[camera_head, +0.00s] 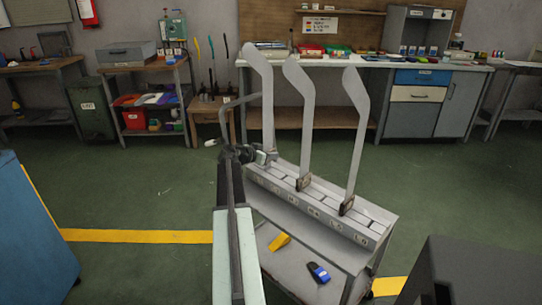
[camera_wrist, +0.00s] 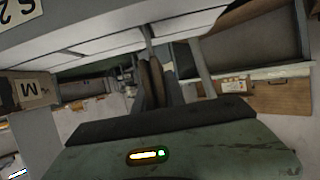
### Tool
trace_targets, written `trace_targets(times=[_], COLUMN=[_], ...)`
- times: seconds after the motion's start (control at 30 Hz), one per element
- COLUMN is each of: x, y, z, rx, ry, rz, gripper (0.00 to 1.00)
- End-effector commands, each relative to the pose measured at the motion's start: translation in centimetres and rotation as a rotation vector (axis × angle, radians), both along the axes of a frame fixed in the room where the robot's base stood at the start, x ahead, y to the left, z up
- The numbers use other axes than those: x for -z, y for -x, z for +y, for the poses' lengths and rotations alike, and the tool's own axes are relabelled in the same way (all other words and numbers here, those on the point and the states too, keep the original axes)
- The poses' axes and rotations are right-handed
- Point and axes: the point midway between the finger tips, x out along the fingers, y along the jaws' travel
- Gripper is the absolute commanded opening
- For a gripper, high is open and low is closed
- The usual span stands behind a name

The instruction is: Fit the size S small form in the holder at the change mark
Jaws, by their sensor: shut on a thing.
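Three flat grey foot-shaped forms stand upright over the long grey holder (camera_head: 318,208), a slotted rail with size labels on its front. The left form (camera_head: 258,85) has its lower end at my gripper (camera_head: 266,157), which is shut on it at the holder's left end. Whether its foot is seated in a slot is hidden. The middle form (camera_head: 298,90) and right form (camera_head: 357,105) stand in dark clamps on the rail. In the wrist view my gripper's dark fingers (camera_wrist: 154,82) are close together below the rail-like edge. I cannot make out a change mark.
The holder tops a grey cart; its lower shelf carries a yellow wedge (camera_head: 279,242) and a blue device (camera_head: 318,271). A blue cabinet (camera_head: 35,235) stands at left, a dark box (camera_head: 475,275) at lower right. Benches line the back wall, with open green floor between.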

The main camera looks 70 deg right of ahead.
Motion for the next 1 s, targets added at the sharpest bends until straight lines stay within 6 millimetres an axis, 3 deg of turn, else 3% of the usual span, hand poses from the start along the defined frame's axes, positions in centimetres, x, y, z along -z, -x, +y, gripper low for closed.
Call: trace_targets(times=[0.03, 0.23, 0.57, 1.0], x=[-2.3, -6.2, -7.0, -9.6], y=[0.2, 0.2, 0.2, 0.2], z=[0.0, 0.0, 0.0, -0.1], rx=[0.003, 0.003, 0.002, 0.002], ry=[0.0, 0.0, 0.0, 0.0], rz=[0.005, 0.004, 0.002, 0.002], gripper=[0.0, 0.0, 0.0, 0.0])
